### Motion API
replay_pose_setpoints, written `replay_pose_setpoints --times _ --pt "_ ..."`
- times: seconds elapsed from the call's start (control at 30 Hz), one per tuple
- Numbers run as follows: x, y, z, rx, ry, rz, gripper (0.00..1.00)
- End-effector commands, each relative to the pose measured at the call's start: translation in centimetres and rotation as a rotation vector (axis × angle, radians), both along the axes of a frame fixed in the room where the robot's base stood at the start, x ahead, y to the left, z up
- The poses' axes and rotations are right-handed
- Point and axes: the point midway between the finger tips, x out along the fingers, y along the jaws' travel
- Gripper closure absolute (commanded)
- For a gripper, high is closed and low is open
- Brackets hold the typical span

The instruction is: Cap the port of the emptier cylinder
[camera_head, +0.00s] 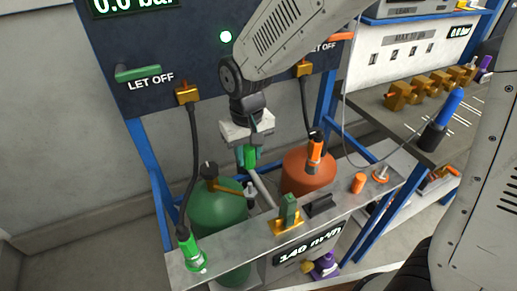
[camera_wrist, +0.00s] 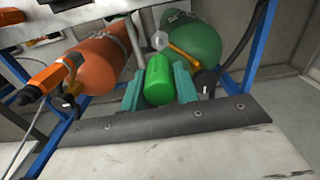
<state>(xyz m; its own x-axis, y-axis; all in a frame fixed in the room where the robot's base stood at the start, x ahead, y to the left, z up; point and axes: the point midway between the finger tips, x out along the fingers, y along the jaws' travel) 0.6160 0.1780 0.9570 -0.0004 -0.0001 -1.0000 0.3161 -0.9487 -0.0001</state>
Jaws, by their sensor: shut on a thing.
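My gripper (camera_head: 250,160) is shut on a green cap (camera_wrist: 158,80), held between its two teal fingers. In the head view it hangs above and between a green cylinder (camera_head: 212,215) and an orange cylinder (camera_head: 305,177). The green cylinder has a brass side arm (camera_head: 228,187) ending in a grey port (camera_head: 250,190), just below the cap. In the wrist view this port (camera_wrist: 160,41) shows beyond the cap, apart from it. An orange hose connector (camera_head: 315,150) is at the top of the orange cylinder. No fill reading of either cylinder is legible.
A grey ledge (camera_head: 340,208) runs in front of the cylinders. It carries a green hose connector (camera_head: 191,250), an orange cap (camera_head: 358,183), a brass-based green block (camera_head: 288,212) and a dark holder (camera_head: 319,204). Black hoses (camera_head: 193,150) hang from the dark panel. A bench (camera_head: 400,125) with brass fittings stands right.

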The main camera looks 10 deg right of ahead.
Motion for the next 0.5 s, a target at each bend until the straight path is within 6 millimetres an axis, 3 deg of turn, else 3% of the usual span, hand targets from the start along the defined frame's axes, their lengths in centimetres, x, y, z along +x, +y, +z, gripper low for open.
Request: replay_pose_setpoints --times 0.27,0.5 --pt "-0.1 -0.1 -0.1 0.0 0.0 -0.007 0.91" --pt "0.0 -0.1 -1.8 -0.001 0.002 -0.007 0.91"
